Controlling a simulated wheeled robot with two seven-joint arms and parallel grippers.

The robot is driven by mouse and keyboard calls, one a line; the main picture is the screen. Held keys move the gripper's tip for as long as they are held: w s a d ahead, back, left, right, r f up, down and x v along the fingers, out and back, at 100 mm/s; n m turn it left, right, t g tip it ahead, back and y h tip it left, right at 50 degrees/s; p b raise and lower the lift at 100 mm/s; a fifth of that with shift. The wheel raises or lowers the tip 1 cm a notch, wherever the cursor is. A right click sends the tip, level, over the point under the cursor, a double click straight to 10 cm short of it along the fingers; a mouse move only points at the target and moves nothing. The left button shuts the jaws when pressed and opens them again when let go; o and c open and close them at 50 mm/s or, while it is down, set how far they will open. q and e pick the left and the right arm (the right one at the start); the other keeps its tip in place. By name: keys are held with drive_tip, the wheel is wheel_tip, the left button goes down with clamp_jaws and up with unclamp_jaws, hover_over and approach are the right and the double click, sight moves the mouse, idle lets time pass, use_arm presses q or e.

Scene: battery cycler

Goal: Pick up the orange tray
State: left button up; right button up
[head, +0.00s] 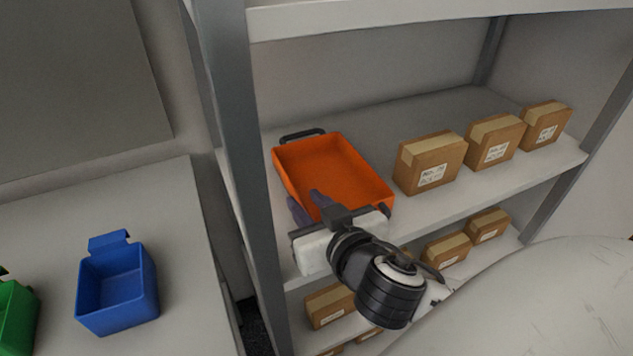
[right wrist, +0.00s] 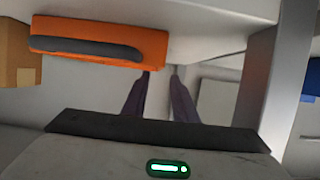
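The orange tray (head: 335,168) sits on the middle shelf, near its left end, and looks empty. A dark handle (head: 303,135) shows on its far end. My right gripper (head: 304,197) is at the tray's near left corner, and its wrist hides part of the near side. In the right wrist view the tray (right wrist: 148,40) and its grey handle (right wrist: 85,48) are at the upper left. The right gripper's two fingers (right wrist: 161,73) stand apart there with nothing between them, near the tray's end. I cannot tell whether they touch it. My left gripper is not in view.
Several cardboard boxes (head: 430,163) stand right of the tray, and more (head: 446,249) are on the shelf below. A grey upright post (head: 240,150) is close on the left. A blue bin (head: 118,287) and a green bin (head: 15,318) stand on the left table.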

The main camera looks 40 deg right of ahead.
sight(292, 185)
drive_tip(key=b+x, duration=0.4)
drive_tip(key=b, duration=0.1)
drive_tip(key=shift+f, duration=0.25)
drive_tip(key=shift+w+b, duration=0.15)
drive_tip(key=shift+b, duration=0.15)
drive_tip(key=shift+w+d+r, duration=0.1)
drive_tip(key=shift+w+d, duration=0.05)
drive_tip(key=shift+w, duration=0.1)
drive_tip(key=shift+w+d, duration=0.1)
drive_tip(key=shift+w, duration=0.15)
drive_tip(key=x, duration=0.3)
drive_tip(key=shift+w, duration=0.35)
drive_tip(key=shift+w+d+f, duration=0.15)
drive_tip(key=shift+w+f, duration=0.05)
drive_tip(key=shift+w, duration=0.15)
drive_tip(key=shift+c, duration=0.2)
